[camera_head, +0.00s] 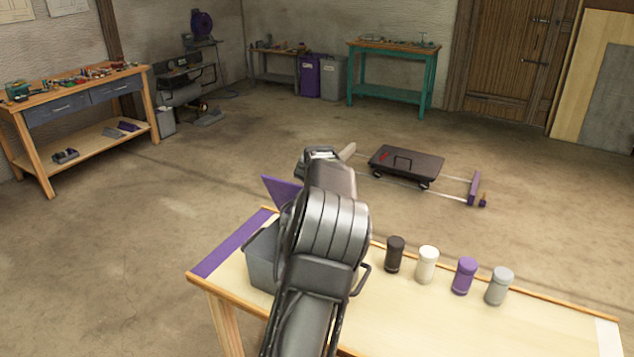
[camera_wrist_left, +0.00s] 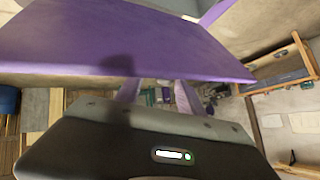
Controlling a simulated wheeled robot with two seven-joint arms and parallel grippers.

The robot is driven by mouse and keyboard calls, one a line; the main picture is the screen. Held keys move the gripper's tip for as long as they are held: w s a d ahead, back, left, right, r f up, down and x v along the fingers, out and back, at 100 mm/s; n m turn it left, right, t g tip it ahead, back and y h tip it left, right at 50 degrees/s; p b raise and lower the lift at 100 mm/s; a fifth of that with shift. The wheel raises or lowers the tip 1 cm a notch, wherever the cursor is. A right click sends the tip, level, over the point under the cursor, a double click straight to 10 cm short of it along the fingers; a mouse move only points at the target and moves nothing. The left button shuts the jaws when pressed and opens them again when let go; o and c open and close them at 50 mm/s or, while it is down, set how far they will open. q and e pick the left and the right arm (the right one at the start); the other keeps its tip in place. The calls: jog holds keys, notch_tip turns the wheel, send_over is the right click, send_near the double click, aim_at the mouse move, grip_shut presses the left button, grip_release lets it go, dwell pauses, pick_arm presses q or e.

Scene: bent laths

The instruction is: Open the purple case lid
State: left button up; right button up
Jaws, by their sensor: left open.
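The purple case lid (camera_head: 281,190) shows in the head view as a tilted purple panel standing up behind my left arm. The grey case body (camera_head: 262,262) is on the table's left part, mostly hidden by that arm. In the left wrist view the lid (camera_wrist_left: 120,40) fills the upper part, close to the camera. My left gripper (camera_wrist_left: 156,92) is open, its two fingers apart at the lid's lower edge. The lid hides the fingertips, so I cannot tell whether they touch it. The case's inside is hidden. My right gripper is in neither view.
On the table (camera_head: 400,315), a black jar (camera_head: 395,255), a white jar (camera_head: 427,265), a purple jar (camera_head: 465,276) and a grey jar (camera_head: 499,286) stand right of my arm. A purple strip (camera_head: 232,243) lies along the left edge. A dark low cart (camera_head: 406,164) is on the floor beyond.

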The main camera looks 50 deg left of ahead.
pick_arm(q)
jog(key=b+v, duration=0.1)
jog(key=v, duration=0.4)
jog(key=shift+d, duration=0.15)
jog(key=shift+s+d+r, duration=0.3)
jog(key=shift+s+r, duration=0.1)
jog(key=shift+r, duration=0.05)
jog(key=shift+c, duration=0.3)
